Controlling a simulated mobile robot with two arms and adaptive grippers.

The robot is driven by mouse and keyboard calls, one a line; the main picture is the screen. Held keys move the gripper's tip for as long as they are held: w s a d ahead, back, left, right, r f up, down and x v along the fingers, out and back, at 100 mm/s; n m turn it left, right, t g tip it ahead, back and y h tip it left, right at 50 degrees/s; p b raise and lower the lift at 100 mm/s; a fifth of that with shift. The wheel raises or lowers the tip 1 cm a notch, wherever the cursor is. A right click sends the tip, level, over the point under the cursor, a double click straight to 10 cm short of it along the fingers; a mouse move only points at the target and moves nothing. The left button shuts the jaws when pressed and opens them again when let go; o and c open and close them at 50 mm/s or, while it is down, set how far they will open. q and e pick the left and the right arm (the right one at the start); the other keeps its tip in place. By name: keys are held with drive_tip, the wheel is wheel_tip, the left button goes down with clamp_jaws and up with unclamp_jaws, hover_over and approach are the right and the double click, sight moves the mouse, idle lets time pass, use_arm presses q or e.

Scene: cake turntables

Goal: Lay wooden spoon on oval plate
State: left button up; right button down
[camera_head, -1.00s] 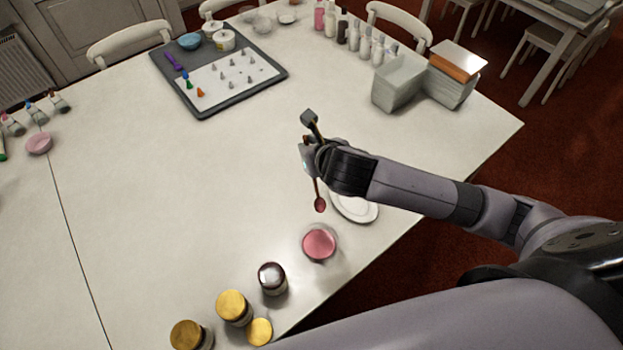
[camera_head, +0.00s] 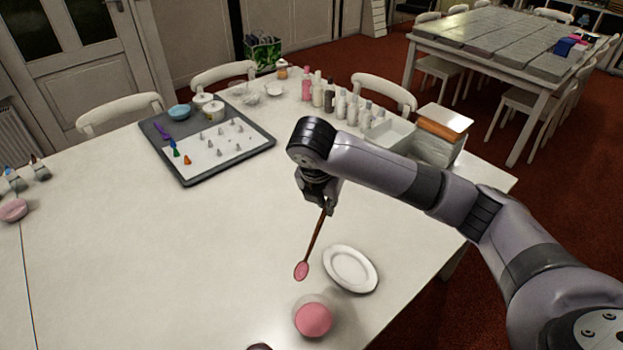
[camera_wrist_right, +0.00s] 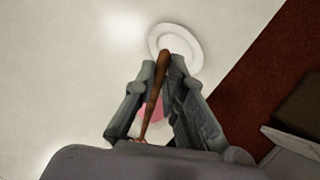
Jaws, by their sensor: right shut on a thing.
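The wooden spoon (camera_head: 316,236) has a brown handle and a pink-coated bowl. It hangs tilted from my right gripper (camera_head: 326,204), bowl end down, just left of the oval plate in the head view. My right gripper is shut on the handle, which also shows between the fingers in the right wrist view (camera_wrist_right: 156,88). The white oval plate (camera_head: 350,268) lies empty on the table near its right edge. It shows beyond the fingertips in the wrist view (camera_wrist_right: 175,42). My left gripper is not in view.
A bowl of pink stuff (camera_head: 313,320) stands just in front of the plate. A grey tray with piping nozzles (camera_head: 208,142), several bottles (camera_head: 340,103) and stacked boxes (camera_head: 437,140) stand farther back.

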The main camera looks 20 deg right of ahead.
drive_tip(key=s+d+f+m+g+y, duration=0.1)
drive_tip(key=s+d+f+m, duration=0.3)
drive_tip(key=f+m, duration=0.3)
drive_tip(key=s+d+f+m+g, duration=0.1)
drive_tip(key=s+d+f+m, duration=0.3)
drive_tip(key=f+m, duration=0.3)
drive_tip(key=s+d+f+m+g+y, duration=0.1)
drive_tip(key=s+d+f+m, duration=0.3)
drive_tip(key=f, duration=0.6)
drive_tip(key=shift+s+d+m+y, duration=0.15)
drive_tip(key=shift+d+m, duration=0.2)
drive_tip(key=shift+m, duration=0.35)
drive_tip(key=shift+d+m+y, duration=0.15)
drive_tip(key=shift+d+m, duration=0.2)
drive_tip(key=shift+m, duration=0.35)
drive_tip(key=shift+f, duration=0.45)
drive_tip(key=c, duration=1.6)
unclamp_jaws()
drive_tip(key=shift+o, duration=0.2)
wheel_tip(320, 180, up, 12)
drive_tip(key=shift+w+a, duration=0.15)
drive_tip(key=shift+w, duration=0.25)
